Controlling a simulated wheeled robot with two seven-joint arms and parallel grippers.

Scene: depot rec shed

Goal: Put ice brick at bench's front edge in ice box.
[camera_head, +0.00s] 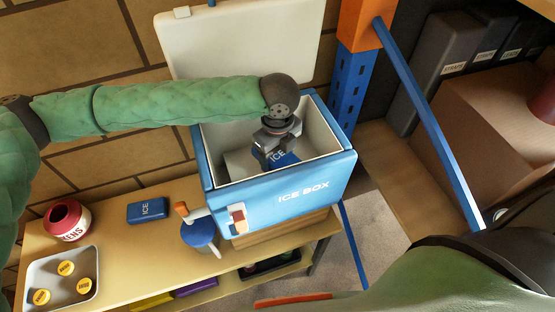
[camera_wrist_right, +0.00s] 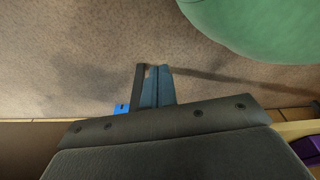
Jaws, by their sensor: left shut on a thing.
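The blue ice brick (camera_head: 285,159), with white ICE lettering, is inside the ice box. My left gripper (camera_head: 269,158) reaches down through the open top and is shut on it. Whether the brick touches the box's floor is hard to tell. The blue ice box (camera_head: 272,198) has pale inner walls and its white lid (camera_head: 240,45) stands open behind. A second blue ice brick (camera_head: 148,210) lies on the bench. My right gripper (camera_wrist_right: 155,87) shows only in the right wrist view, empty, its fingers together.
On the bench (camera_head: 115,250) are a red and white jar (camera_head: 68,220), a tray (camera_head: 91,258) with several yellow discs, and a blue cup-like thing (camera_head: 199,233) beside the box. A blue rack brace (camera_head: 430,125) and a cardboard box (camera_head: 480,110) are at right.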

